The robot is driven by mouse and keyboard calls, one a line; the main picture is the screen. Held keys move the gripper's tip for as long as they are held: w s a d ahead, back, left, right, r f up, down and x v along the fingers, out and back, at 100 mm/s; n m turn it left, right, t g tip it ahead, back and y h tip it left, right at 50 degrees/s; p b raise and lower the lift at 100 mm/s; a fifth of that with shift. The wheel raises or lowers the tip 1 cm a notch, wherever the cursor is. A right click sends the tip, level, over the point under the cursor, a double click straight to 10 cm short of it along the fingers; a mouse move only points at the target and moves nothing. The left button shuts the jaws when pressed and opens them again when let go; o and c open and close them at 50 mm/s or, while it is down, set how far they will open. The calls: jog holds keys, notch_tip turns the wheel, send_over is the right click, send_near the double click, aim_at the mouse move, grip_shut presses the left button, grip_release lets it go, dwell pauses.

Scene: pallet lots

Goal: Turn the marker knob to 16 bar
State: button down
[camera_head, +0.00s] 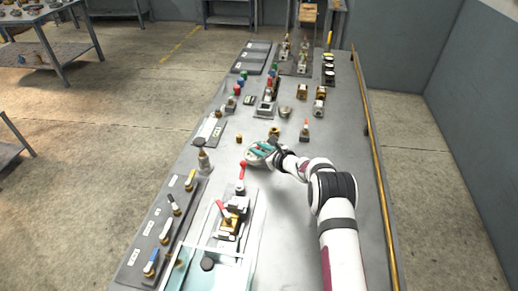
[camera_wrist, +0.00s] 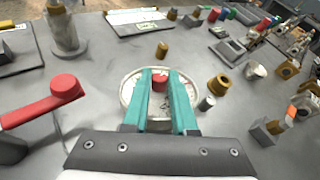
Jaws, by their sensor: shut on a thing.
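A round pale gauge (camera_wrist: 127,92) with a raised rim lies on the grey bench, and it also shows in the head view (camera_head: 250,160). A red marker knob (camera_wrist: 159,85) stands at its centre. My gripper (camera_head: 263,149) is over the gauge, and its two teal fingers are shut on the red knob, one on each side. The fingers and the gripper body hide much of the dial. The scale numbers and the marker's reading cannot be made out.
A red-handled valve (camera_wrist: 42,100) stands close at the left, also seen in the head view (camera_head: 242,172). A brass fitting (camera_wrist: 218,85) and a small grey cylinder (camera_wrist: 206,103) sit right of the gauge. A small brass piece (camera_wrist: 162,49) stands beyond it. Bare bench lies around them.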

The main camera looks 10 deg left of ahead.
jog(key=shift+a+t, duration=0.2)
jog(key=shift+t, duration=0.2)
jog(key=shift+s+m+t+h, duration=0.15)
jog(key=shift+m+t+h, duration=0.95)
jog(key=shift+m+h, duration=0.1)
jog(key=c, duration=0.7)
grip_release()
jog(key=v, duration=1.5)
jog(key=shift+s+d+r, duration=0.15)
jog(key=shift+s, duration=0.2)
